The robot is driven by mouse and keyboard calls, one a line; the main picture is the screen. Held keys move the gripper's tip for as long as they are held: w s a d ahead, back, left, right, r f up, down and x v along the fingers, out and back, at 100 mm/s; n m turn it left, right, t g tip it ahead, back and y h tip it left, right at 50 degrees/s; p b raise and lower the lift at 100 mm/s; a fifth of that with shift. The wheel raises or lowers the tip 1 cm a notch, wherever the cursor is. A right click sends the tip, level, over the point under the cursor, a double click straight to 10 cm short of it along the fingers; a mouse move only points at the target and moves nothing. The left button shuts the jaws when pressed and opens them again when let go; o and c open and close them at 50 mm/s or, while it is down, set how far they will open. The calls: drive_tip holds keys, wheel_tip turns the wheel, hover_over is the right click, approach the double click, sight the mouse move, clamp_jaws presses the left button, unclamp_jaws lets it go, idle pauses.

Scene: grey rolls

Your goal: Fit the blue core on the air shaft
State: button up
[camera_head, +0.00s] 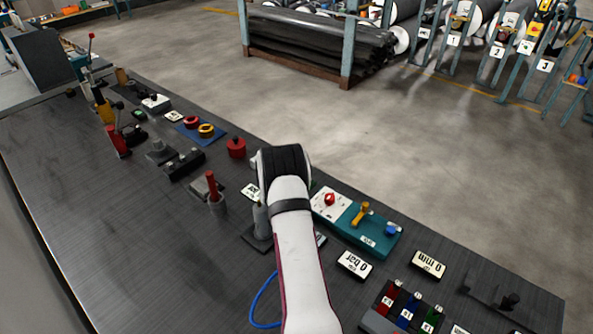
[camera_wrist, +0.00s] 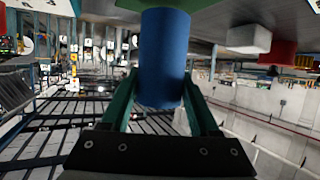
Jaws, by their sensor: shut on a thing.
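The blue core (camera_wrist: 163,60) is an upright-looking blue cylinder between the green fingers of my gripper (camera_wrist: 158,82) in the wrist view. The fingers are shut on its sides. A green surface (camera_wrist: 150,6) shows at the core's far end; whether they touch is unclear. In the head view my white arm hides the gripper and the held core. A grey post (camera_head: 262,217) on a dark base stands just left of my arm; I cannot tell if it is the air shaft.
A teal panel (camera_head: 375,238) with knobs and a lever lies right of my arm. A dark rack (camera_head: 374,321) with red, blue and green pieces is at front right. A red knob (camera_head: 236,148) and a grey cylinder with a red handle (camera_head: 213,190) are left.

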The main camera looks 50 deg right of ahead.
drive_tip(key=s+d+r, duration=0.2)
drive_tip(key=s+r, duration=0.7)
drive_tip(key=s, duration=0.2)
drive_tip(key=w+a+r+n+t+y, duration=0.4)
drive_tip(key=w+a+r+n+t, duration=0.15)
drive_tip(key=a+r, duration=0.3)
drive_tip(key=a+r+n+t+y, duration=0.2)
drive_tip(key=a+n+y, duration=0.4)
drive_tip(key=a, duration=0.8)
drive_tip(key=shift+w+y, duration=0.2)
drive_tip(key=shift+y, duration=0.3)
drive_tip(key=shift+n, duration=0.25)
drive_tip(key=shift+f, duration=2.85)
drive_tip(key=shift+f, duration=0.1)
